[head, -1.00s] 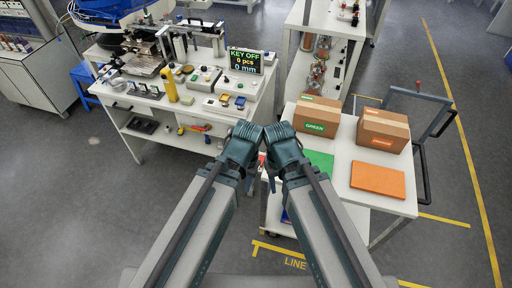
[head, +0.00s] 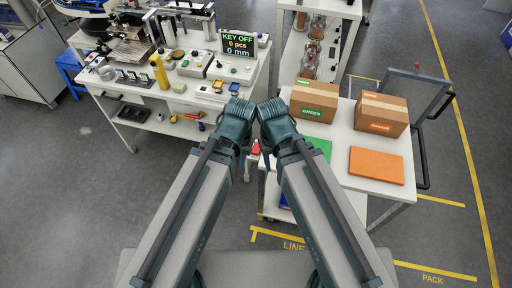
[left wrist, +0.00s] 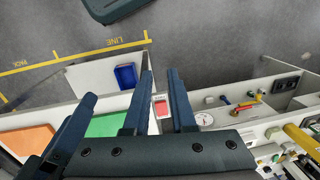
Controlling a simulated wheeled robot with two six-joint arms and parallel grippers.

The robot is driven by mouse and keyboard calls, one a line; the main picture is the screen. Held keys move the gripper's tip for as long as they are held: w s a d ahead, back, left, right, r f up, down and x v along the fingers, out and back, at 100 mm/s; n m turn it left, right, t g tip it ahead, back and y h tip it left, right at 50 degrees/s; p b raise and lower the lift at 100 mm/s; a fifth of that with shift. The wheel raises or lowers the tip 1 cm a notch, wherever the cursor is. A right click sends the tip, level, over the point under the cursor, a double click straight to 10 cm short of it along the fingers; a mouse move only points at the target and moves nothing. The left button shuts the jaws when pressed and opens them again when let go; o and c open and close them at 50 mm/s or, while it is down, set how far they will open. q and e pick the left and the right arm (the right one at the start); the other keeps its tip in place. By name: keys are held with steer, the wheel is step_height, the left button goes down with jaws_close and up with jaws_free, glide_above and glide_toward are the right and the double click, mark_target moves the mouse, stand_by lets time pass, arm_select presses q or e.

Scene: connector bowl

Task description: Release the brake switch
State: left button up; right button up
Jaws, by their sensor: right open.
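Control boxes with small buttons (head: 193,64) stand on the white workbench (head: 262,83) at the upper left of the head view. A black display (head: 236,44) there reads KEY OFF, 0 pcs, 0 mm. I cannot tell which small part is the brake switch. My left gripper (head: 243,160) points down, away from the control boxes. In the left wrist view its fingers (left wrist: 159,75) are apart with nothing held between them. My right gripper (head: 267,160) is close beside it, pointing down, and its fingertips are hard to see. A red item (left wrist: 161,108) shows beyond my left fingers.
A white cart (head: 340,150) at the right carries two cardboard boxes, the GREEN box (head: 314,100) and another (head: 381,113), with a green panel (head: 318,147) and an orange panel (head: 377,165). Open floor (head: 130,190) lies at the left.

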mark_target(255, 151)
arm_select(q)
steer(key=w+d+f+t+b, duration=0.1)
steer(key=w, duration=0.3)
steer(key=w+d+f+t+h+b, duration=0.1)
steer(key=w+d, duration=0.1)
steer(key=w, duration=0.3)
steer(key=w+d+f+b, duration=0.1)
steer(key=w, duration=0.4)
steer(key=shift+w+d+n+t+h, duration=0.1)
steer(key=shift+d+n+t+h, duration=0.15)
steer(key=shift+n+t+h, duration=0.15)
jaws_close()
steer(key=shift+w+r, duration=0.1)
steer(key=b+x, duration=0.8)
steer(key=s+b+x, duration=0.1)
steer(key=b+x, duration=0.3)
steer(key=shift+w+f+b, duration=0.1)
steer(key=shift+f+b, duration=0.25)
steer(key=shift+f, duration=0.15)
steer(key=shift+f+b, duration=0.55)
